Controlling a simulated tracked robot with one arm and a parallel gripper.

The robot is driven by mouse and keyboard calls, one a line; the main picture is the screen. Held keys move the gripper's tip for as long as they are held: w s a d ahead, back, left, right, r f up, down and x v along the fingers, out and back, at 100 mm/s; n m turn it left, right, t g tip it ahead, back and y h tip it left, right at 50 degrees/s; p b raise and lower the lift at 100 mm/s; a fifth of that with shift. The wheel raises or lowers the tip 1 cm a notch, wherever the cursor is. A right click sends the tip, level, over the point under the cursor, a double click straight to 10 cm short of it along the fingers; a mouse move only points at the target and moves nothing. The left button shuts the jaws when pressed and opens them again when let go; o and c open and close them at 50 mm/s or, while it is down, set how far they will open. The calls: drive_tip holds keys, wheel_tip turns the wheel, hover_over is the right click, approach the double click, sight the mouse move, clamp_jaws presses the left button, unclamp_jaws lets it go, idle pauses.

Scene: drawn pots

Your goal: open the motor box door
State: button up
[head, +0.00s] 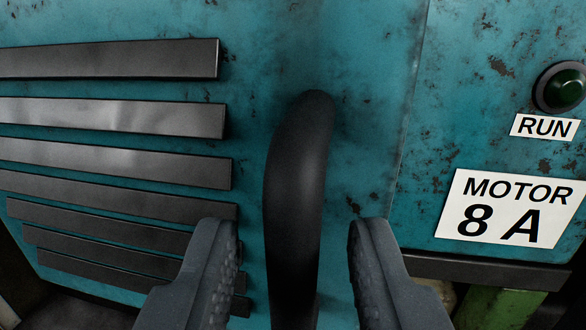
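The motor box door (370,60) is a worn teal metal panel that fills most of the head view. A thin vertical seam runs along its right side, and the door looks shut along it. A black curved handle (300,170) stands out from the door in the middle of the view; its lower end runs out of the frame. My gripper (295,255) is open, with one ridged grey finger on each side of the handle's lower part. Gaps show between the handle and both fingers. Whether the fingers reach to the handle's depth is hard to tell.
Dark louvre slats (120,118) cover the door's left part, behind my left finger. Right of the seam are a dark green button (564,88), a RUN label (545,127) and a MOTOR 8 A label (508,208). A dark ledge (490,272) and a green post (495,308) are at lower right.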

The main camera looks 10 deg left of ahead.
drive_tip(key=shift+w+a, duration=0.2)
drive_tip(key=shift+w, duration=0.8)
drive_tip(key=shift+c, duration=0.3)
